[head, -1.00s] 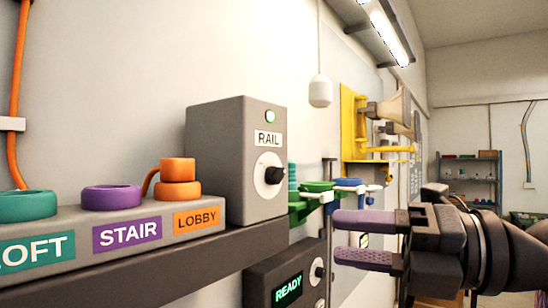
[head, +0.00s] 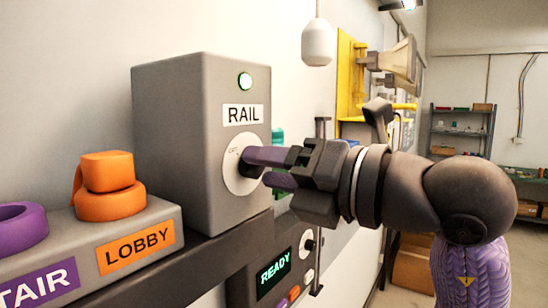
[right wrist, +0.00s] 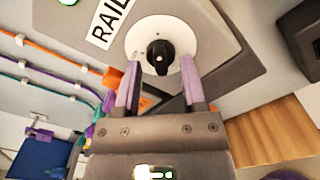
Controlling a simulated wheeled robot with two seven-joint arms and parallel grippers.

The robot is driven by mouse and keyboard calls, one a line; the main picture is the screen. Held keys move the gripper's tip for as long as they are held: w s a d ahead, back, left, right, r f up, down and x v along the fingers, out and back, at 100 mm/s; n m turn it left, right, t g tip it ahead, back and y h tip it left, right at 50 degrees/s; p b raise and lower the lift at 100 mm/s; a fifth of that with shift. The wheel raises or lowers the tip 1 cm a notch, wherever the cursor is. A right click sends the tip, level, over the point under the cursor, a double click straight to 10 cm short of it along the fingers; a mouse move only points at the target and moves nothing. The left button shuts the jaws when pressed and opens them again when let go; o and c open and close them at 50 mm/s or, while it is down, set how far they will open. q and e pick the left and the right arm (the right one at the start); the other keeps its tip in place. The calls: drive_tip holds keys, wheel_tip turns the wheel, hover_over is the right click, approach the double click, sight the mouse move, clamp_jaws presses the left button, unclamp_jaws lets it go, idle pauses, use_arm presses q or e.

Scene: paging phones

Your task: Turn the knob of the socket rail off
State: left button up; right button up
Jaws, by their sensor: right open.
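Contact cannot be told. My left gripper is out of view.
Left of the box, a grey strip carries an orange plug over the LOBBY label (head: 138,248) and a purple ring (head: 20,226). Below the shelf is a dark unit reading READY (head: 275,268). A yellow bracket with horns (head: 350,80) is beyond my right arm.

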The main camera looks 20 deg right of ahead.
clamp_jaws()
drive_tip(key=shift+n, duration=0.3)
drive_tip(key=n+b, duration=0.2)
drive_tip(key=n, duration=0.1)
drive_tip(key=shift+w+f+n, duration=0.1)
drive_tip(key=shift+n, duration=0.3)
drive_tip(key=n+b, duration=0.1)
drive_tip(key=n, duration=0.3)
drive_tip(key=shift+n+b, duration=0.3)
drive_tip(key=n+b, duration=0.1)
drive_tip(key=n, duration=0.3)
drive_tip(key=shift+n+b, duration=0.3)
drive_tip(key=shift+n, duration=2.1)
unclamp_jaws()
drive_tip(key=shift+d, duration=0.1)
